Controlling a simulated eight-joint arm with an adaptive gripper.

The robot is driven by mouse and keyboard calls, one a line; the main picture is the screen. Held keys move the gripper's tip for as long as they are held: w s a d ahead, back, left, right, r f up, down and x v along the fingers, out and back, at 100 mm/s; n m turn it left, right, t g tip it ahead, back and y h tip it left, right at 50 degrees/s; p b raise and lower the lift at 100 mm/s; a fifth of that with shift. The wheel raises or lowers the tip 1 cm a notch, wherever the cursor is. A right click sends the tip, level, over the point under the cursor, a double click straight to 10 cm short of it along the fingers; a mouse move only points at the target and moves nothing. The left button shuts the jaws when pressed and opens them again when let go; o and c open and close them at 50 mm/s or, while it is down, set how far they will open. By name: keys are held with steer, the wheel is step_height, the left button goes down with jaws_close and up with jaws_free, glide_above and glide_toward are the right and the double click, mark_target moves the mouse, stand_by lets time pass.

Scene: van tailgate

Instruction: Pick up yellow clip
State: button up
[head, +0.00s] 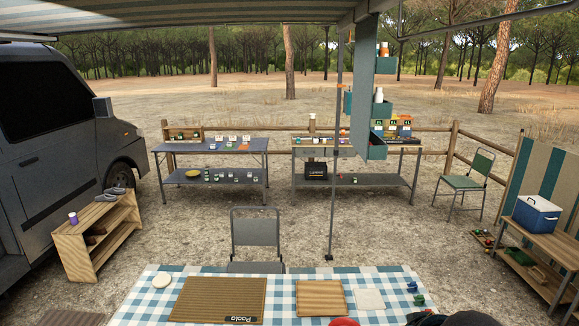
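I cannot make out a yellow clip in the head view. Near the right end of the checked table (150,298) in front are a small blue object (412,286) and a small green object (419,299); they may be clips, but they are too small to be sure. My gripper's fingers do not show. Dark shapes are cut off by the bottom edge at the right, and I cannot tell what they are.
The checked table holds a brown mat (218,300), a wooden board (321,297), a white square (369,299) and a white disc (162,281). A chair (255,234) stands behind it. Two worktables, a low shelf (82,236) and a cooler (536,215) stand farther off, with open ground between.

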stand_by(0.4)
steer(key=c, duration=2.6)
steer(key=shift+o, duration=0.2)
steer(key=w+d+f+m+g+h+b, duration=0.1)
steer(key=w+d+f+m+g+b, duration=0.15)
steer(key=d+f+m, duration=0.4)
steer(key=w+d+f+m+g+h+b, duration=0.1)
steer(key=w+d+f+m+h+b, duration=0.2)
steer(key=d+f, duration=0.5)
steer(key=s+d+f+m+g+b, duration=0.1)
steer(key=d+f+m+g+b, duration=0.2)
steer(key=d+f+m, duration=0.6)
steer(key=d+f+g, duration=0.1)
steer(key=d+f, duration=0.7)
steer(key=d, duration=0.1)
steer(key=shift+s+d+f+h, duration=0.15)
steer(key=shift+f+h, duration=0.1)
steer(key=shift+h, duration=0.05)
